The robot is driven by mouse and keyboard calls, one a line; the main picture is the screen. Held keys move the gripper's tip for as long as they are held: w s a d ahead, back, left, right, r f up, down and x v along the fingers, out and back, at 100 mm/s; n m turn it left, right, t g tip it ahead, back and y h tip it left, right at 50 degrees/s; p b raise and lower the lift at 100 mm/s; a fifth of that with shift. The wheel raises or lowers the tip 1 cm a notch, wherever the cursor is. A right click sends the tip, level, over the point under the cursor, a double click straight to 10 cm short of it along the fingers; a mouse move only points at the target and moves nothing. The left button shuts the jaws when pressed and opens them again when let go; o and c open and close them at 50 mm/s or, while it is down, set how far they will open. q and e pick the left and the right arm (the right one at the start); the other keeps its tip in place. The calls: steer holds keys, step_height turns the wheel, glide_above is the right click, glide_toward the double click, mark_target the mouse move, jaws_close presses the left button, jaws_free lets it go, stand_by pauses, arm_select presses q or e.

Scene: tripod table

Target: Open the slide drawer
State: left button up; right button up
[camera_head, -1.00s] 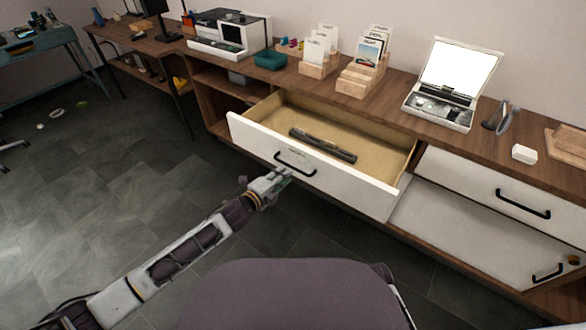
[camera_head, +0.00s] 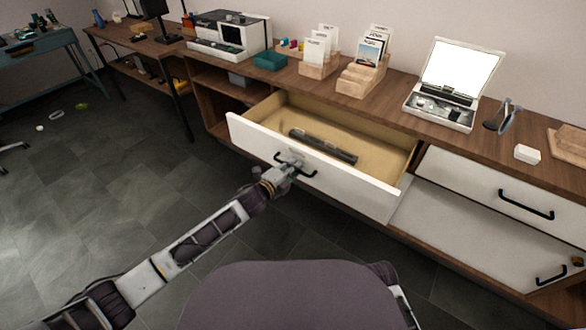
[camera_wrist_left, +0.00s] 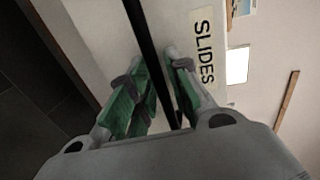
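The slide drawer (camera_head: 340,185) has a white front and stands pulled out of the wooden cabinet. A dark elongated object (camera_head: 323,146) lies inside it. Its black bar handle (camera_head: 308,174) is partly covered by my left gripper (camera_head: 290,163). In the left wrist view, a label reading SLIDES (camera_wrist_left: 203,48) is on the white drawer front, and the black handle (camera_wrist_left: 143,35) runs between the two green-padded fingers (camera_wrist_left: 156,75). The fingers stand on either side of the bar with a narrow gap showing on one side. My right gripper is out of view.
A closed white drawer (camera_head: 500,195) and a lower white front (camera_head: 470,240) are to the right. The cabinet top holds wooden card holders (camera_head: 360,80), a teal tray (camera_head: 270,61) and a white case with a lit lid (camera_head: 445,90). The floor in front is clear.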

arm_select(q)
jaws_close()
steer(key=shift+r+x, duration=0.2)
steer(key=shift+x, duration=0.8)
steer(key=shift+r+x, duration=0.2)
steer(key=shift+x, duration=0.75)
steer(key=shift+w, duration=0.1)
jaws_free()
